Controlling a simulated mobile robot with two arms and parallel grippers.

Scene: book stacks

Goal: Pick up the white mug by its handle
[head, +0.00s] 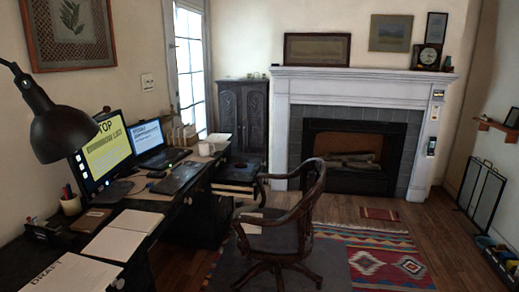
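A small whitish cup (206,149), which looks like the white mug, stands at the far right end of the dark desk (150,232). It is small in the head view, and I cannot make out its handle. Neither of my grippers is in view.
The desk along the left holds a monitor (105,152), a laptop (150,139), a black lamp (62,134), a pen cup (71,204) and papers. A wooden swivel chair (290,222) stands close to the desk's right side. Open floor and a patterned rug (385,262) lie right of it.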

